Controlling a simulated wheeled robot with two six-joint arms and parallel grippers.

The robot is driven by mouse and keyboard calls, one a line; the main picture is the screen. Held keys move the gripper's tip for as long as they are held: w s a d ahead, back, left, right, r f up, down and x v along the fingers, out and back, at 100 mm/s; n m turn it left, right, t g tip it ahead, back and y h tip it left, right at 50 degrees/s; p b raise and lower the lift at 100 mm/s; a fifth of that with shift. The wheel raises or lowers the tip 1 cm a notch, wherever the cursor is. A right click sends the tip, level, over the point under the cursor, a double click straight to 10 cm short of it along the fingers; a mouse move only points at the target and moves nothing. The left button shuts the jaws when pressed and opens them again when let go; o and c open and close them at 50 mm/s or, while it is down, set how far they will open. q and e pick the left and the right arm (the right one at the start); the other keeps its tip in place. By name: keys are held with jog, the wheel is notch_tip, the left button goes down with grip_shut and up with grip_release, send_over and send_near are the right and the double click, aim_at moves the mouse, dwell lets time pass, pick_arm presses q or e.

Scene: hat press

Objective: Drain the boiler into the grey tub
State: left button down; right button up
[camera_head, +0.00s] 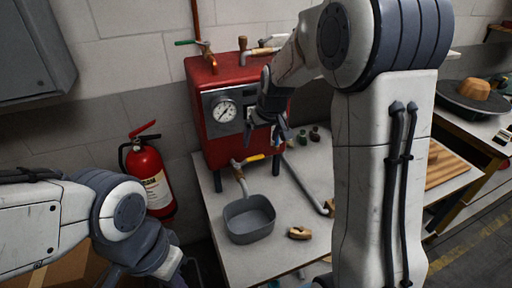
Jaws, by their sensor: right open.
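The red boiler (219,75) stands on the bench with a round gauge (224,111) on its grey front plate. Low on its front is a drain tap (240,178) with a yellow lever (254,158), pointing right. The grey tub (249,234) sits on the bench below the tap's spout and looks empty. My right gripper (279,133) is open in front of the boiler's right side, above and to the right of the yellow lever, and appears apart from it. My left gripper (185,276) is at the bottom edge, mostly hidden and left of the tub.
A fire extinguisher (151,178) is at the wall left of the bench. A brass fitting (299,233) lies right of the tub. A green-handled valve (190,43) is above the boiler. My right arm hides much of the right side.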

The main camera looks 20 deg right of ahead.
aim_at(256, 157)
jog(key=p+x, duration=0.1)
jog(key=x, duration=0.8)
jog(key=shift+f+p, duration=0.3)
jog(key=shift+p, duration=0.05)
jog(key=shift+s, duration=0.1)
grip_shut()
